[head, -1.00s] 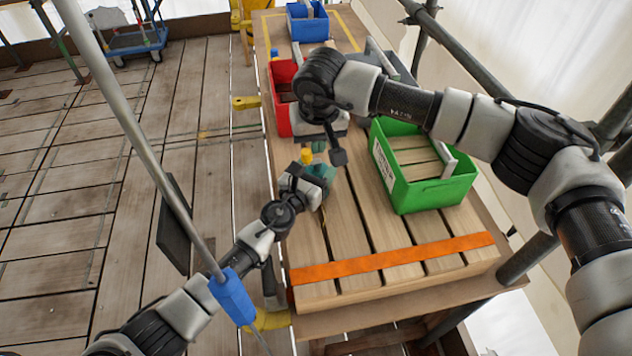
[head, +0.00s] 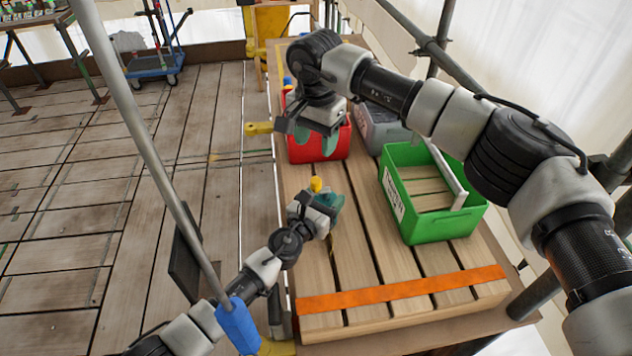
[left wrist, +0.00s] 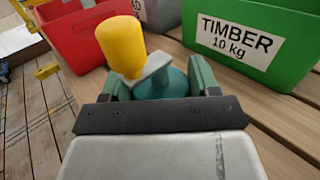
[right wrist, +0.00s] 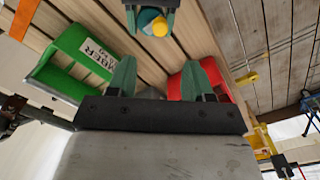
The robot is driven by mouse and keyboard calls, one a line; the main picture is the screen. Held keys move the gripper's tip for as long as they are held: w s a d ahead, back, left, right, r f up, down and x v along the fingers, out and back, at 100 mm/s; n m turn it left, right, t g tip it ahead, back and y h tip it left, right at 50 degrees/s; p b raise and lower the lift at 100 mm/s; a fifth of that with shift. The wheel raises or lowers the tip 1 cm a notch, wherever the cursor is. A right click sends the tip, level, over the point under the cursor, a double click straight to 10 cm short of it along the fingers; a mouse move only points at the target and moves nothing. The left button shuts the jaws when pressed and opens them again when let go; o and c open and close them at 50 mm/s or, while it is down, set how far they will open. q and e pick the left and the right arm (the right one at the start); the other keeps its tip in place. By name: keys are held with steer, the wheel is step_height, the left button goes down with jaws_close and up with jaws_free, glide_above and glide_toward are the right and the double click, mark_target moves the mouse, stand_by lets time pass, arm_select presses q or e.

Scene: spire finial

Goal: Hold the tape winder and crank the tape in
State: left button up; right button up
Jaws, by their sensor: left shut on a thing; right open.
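The tape winder is a teal rounded body with a grey crank arm and a yellow knob (head: 316,184). My left gripper (head: 323,205) is shut on its teal body (left wrist: 165,84), above the plank bench. The yellow knob (left wrist: 121,46) stands up beside the left fingers in the left wrist view. My right gripper (head: 318,146) is open and empty, behind the winder and in front of the red bin in the head view. In the right wrist view, the winder's yellow knob (right wrist: 160,26) shows at the top, beyond and apart from the open fingers. I cannot make out any tape.
A green bin (head: 435,228) marked TIMBER stands right of the winder. A red bin (head: 300,152) and a grey bin (head: 383,132) stand behind. An orange strap (head: 400,290) crosses the bench's front. A slanting pole (head: 150,150) with a blue sleeve stands left.

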mark_target(316, 179)
step_height(316, 179, down, 12)
steer(key=shift+r, duration=0.1)
stand_by(0.4)
steer(key=c, duration=0.9)
steer(key=shift+c, duration=0.2)
steer(key=shift+m, duration=0.4)
